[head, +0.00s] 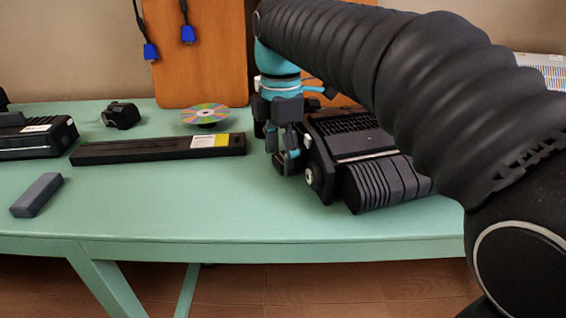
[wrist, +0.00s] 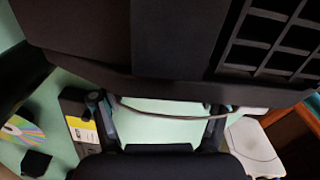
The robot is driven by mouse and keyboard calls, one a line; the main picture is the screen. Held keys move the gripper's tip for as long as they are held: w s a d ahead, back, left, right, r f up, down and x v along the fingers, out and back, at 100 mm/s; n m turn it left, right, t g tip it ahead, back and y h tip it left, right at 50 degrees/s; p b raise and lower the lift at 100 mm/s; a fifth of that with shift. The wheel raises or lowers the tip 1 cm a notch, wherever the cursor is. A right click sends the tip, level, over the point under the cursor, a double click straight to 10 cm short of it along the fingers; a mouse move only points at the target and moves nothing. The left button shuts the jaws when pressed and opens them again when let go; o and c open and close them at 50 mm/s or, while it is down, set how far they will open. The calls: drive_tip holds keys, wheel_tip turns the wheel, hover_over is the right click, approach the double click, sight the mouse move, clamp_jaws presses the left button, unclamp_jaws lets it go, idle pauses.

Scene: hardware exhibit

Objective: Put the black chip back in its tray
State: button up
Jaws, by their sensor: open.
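I cannot pick out the black chip or its tray for certain. My gripper (head: 284,155) is low over the table, just left of a black ribbed machine (head: 395,185). In the wrist view its two fingers (wrist: 160,112) are spread apart, with only green tabletop and a thin dark cable or edge visible between them. A large dark body (wrist: 180,40) with a grid of square openings fills the top of the wrist view. A small black block (wrist: 37,163) lies at the lower left there, near the disc.
A long black case (head: 150,150) with a yellow-white label, a shiny disc (head: 205,113), a small black device (head: 121,115) and a grey block (head: 37,195) are left of my gripper. A pale object (wrist: 255,147) shows in the wrist view. The front middle tabletop is clear.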

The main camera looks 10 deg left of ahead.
drive_tip(key=c, duration=1.2)
drive_tip(key=shift+r, duration=0.1)
